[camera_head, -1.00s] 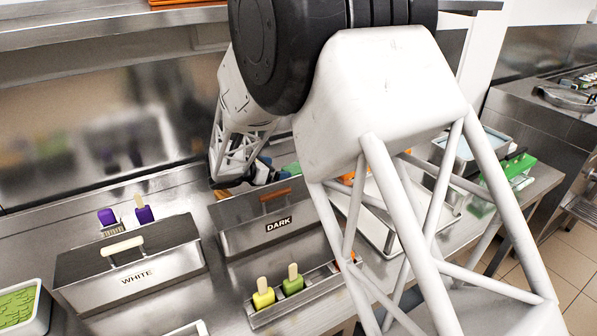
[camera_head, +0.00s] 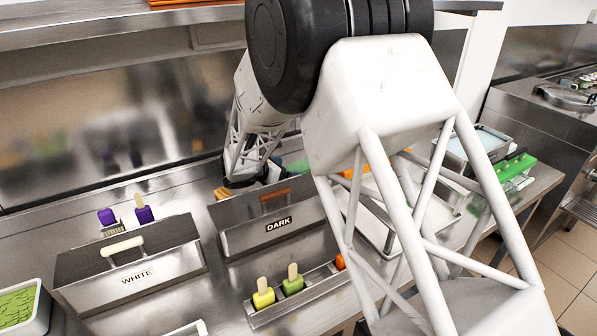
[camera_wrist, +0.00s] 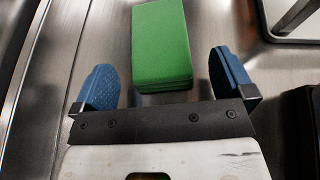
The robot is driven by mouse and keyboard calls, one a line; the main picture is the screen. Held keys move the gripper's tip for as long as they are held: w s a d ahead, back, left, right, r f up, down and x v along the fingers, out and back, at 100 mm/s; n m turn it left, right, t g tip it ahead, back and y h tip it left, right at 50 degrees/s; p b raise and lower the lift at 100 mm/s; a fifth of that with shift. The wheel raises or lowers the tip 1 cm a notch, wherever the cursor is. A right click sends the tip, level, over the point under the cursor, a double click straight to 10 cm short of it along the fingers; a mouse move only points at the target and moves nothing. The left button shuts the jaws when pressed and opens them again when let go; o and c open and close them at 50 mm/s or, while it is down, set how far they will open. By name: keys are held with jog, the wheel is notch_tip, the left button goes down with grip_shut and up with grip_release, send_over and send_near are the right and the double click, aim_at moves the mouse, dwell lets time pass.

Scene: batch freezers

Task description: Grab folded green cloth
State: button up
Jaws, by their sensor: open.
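The folded green cloth (camera_wrist: 161,45) is a thick rectangular stack lying flat on the steel counter. In the wrist view it sits ahead of and between the two blue fingertips of my gripper (camera_wrist: 168,80), with a gap on each side. My gripper is open and empty. In the head view the cloth (camera_head: 297,167) shows only as a green patch behind the steel bin labelled DARK, beside my gripper's blue finger (camera_head: 272,173). My arm and the bin hide most of that area.
The DARK bin (camera_head: 236,240) stands in front of my gripper, with the WHITE bin (camera_head: 150,285) to its left. A holder (camera_head: 262,318) with yellow and green popsicles is nearer. A metal tray (camera_head: 385,232) lies right, partly behind my arm. A steel wall rises behind the counter.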

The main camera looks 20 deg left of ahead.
aim_at(293, 169)
jog(key=shift+x, duration=1.6)
jog(key=shift+c, duration=0.3)
jog(key=c, duration=0.9)
notch_tip(293, 169, up, 10)
